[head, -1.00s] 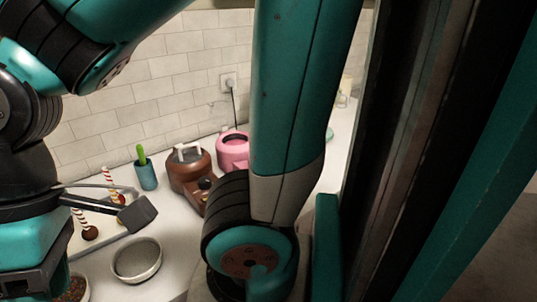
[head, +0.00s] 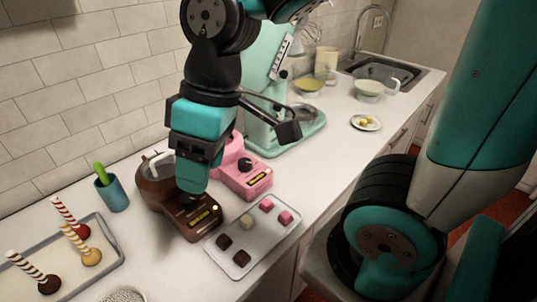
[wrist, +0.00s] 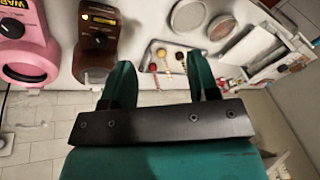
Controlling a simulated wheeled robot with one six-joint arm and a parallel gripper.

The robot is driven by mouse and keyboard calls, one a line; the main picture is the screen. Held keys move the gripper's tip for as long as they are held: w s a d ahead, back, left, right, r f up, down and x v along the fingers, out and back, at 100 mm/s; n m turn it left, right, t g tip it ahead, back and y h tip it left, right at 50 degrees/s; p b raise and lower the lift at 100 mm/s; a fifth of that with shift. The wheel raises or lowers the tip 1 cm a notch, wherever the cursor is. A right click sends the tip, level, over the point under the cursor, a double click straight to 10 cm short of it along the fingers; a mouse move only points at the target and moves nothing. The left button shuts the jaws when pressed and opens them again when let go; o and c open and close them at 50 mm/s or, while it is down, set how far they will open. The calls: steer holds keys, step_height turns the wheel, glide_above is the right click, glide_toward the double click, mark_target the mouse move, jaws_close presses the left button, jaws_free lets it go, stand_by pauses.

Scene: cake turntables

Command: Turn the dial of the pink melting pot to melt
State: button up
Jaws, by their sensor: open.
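The pot's rear is partly hidden by my arm. In the wrist view the pink pot (wrist: 32,62) is at the left edge, its label partly readable as "WAR". My gripper (head: 193,186) is open and empty, pointing down over the brown pot, left of the pink dial. In the wrist view its teal fingers (wrist: 160,70) stand apart.
The brown melting pot (head: 158,190) sits below my gripper. A tray of pink and brown pieces (head: 262,250) lies in front. A mint stand mixer (head: 297,138) is behind right. A blue cup (head: 112,194) and cake-pop tray (head: 116,262) are left.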

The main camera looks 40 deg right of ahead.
steer(key=w+d+f+h, duration=0.2)
steer(key=w+d, duration=0.7)
steer(key=w, duration=0.2)
steer(key=h+b, duration=0.1)
steer(key=b, duration=0.1)
glide_toward(245, 161)
steer(key=shift+n, duration=0.5)
steer(key=f+p, duration=0.1)
steer(key=f, duration=0.2)
steer(key=f+p, duration=0.1)
steer(key=f, duration=0.5)
steer(key=shift+w+a+f+p, duration=0.1)
steer(key=shift+a+f+p, duration=0.15)
steer(key=shift+f+p, duration=0.15)
steer(key=c, duration=0.7)
steer(key=shift+o, duration=0.2)
